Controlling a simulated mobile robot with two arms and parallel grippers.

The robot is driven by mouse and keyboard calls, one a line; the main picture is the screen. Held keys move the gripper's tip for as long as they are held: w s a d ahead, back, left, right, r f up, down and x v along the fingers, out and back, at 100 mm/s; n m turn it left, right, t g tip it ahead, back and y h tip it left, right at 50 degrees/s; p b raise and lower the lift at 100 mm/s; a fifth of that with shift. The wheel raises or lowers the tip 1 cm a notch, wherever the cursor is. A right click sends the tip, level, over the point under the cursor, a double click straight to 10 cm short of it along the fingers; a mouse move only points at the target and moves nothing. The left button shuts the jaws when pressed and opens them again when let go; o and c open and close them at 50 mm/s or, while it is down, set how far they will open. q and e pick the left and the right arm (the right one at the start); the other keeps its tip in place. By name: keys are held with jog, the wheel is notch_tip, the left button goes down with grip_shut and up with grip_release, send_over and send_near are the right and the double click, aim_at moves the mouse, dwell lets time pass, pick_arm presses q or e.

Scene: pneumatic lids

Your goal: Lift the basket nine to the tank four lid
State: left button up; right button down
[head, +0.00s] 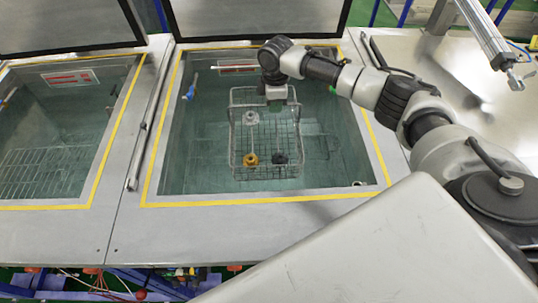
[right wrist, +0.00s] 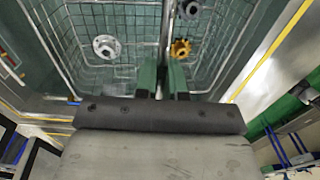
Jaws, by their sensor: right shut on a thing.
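A wire basket (head: 265,172) hangs or stands inside the middle water tank; I cannot tell whether it touches the tank floor. It holds a white-grey part (head: 250,117), a yellow part (head: 251,159) and a dark part (head: 281,158). My right gripper (head: 277,101) is above the basket's far side, shut on its handle bar. In the right wrist view the green fingers (right wrist: 163,78) close around the bar, with the basket mesh (right wrist: 130,20) beyond. An open dark lid (head: 260,18) stands behind the tank; no number is readable. My left gripper is out of view.
A second tank (head: 60,130) with a rack (head: 45,170) and its own raised lid (head: 65,25) lies left. Yellow-taped rims (head: 265,201) border the tanks. A closed metal cover (head: 440,70) and a cylinder (head: 487,35) are at right.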

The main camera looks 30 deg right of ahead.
notch_tip(320, 180, up, 4)
jog(key=p, duration=0.2)
jog(key=shift+f+p, duration=0.2)
jog(key=shift+p, duration=0.1)
notch_tip(320, 180, up, 8)
jog(key=shift+r, duration=0.25)
dwell(0.3)
dwell(4.0)
